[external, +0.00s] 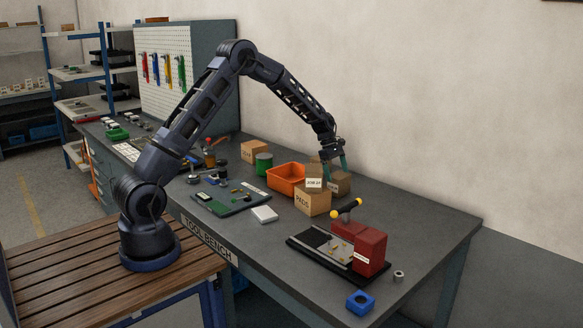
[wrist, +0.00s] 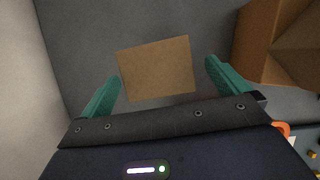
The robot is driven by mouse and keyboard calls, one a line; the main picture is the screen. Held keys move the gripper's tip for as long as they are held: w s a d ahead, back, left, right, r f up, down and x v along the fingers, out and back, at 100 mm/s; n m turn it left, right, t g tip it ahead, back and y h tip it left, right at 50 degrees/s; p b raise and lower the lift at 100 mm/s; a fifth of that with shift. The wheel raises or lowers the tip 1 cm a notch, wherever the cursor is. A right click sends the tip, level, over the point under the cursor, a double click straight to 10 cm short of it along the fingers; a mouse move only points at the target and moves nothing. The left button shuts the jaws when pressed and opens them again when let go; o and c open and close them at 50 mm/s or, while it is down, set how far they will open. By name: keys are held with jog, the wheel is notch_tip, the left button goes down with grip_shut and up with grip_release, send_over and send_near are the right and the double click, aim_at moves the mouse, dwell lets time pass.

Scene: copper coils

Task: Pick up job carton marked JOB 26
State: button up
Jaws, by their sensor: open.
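A small brown carton (external: 340,186) stands on the bench under my gripper; I can read no label on its visible sides. In the wrist view a plain brown carton top (wrist: 155,68) lies ahead of and between the fingers. Next to it, at the left, is a carton with a white label (external: 314,183) that seems to read JOB 2-something; the last digit is too small to be sure. My gripper (external: 335,163) is open and points down over these cartons. Its teal fingers (wrist: 160,88) show apart, with nothing held.
A larger carton marked PADS (external: 313,204) stands in front. An orange bin (external: 284,180) is to the left, with a green can (external: 263,164) and another carton (external: 252,150) beyond. A red vise-like fixture (external: 369,250) is at the right front. Bare bench (external: 420,215) lies right of the cartons.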

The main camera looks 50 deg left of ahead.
jog(key=shift+w+x, duration=0.15)
jog(key=shift+x, duration=1.1)
jog(key=shift+w+x, duration=0.1)
jog(key=shift+x, duration=1.2)
jog(key=c, duration=1)
